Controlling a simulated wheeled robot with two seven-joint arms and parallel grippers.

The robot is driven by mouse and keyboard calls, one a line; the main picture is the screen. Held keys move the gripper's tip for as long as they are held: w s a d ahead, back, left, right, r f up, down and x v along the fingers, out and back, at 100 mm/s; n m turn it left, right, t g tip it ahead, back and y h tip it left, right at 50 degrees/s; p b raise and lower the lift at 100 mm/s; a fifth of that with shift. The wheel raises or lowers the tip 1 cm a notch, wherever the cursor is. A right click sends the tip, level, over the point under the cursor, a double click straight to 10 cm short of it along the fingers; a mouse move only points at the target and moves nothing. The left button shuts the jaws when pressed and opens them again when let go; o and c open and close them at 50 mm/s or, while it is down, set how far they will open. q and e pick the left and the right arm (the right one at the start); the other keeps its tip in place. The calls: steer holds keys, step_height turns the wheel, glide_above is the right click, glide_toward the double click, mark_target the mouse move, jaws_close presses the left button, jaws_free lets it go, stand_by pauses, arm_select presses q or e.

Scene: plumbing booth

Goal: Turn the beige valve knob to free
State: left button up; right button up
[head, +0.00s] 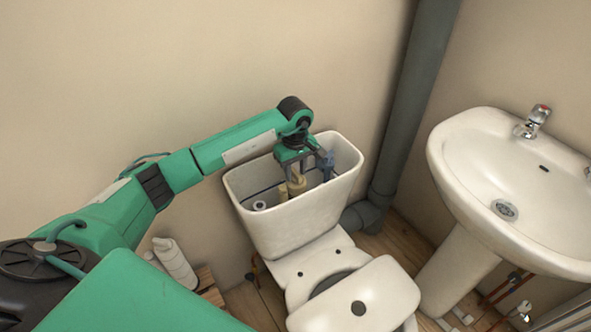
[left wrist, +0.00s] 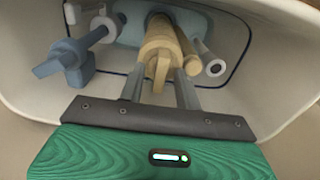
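The beige valve knob (head: 298,185) stands inside the open white cistern (head: 305,226). In the left wrist view the beige knob (left wrist: 159,45) lies between my two grey fingers. My left gripper (head: 294,176) reaches down into the cistern from above. My right gripper is not in view.
A blue-grey valve (left wrist: 84,56) stands left of the knob and a grey tube (left wrist: 214,67) right of it in the left wrist view. The cistern walls surround them closely.

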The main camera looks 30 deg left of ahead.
arm_select(q)
steer(key=shift+c, duration=0.4)
jaws_close()
steer(key=shift+n, duration=0.3)
steer(key=n, duration=0.3)
steer(key=shift+s, duration=0.1)
steer(key=n, duration=0.5)
steer(key=shift+n, duration=0.6)
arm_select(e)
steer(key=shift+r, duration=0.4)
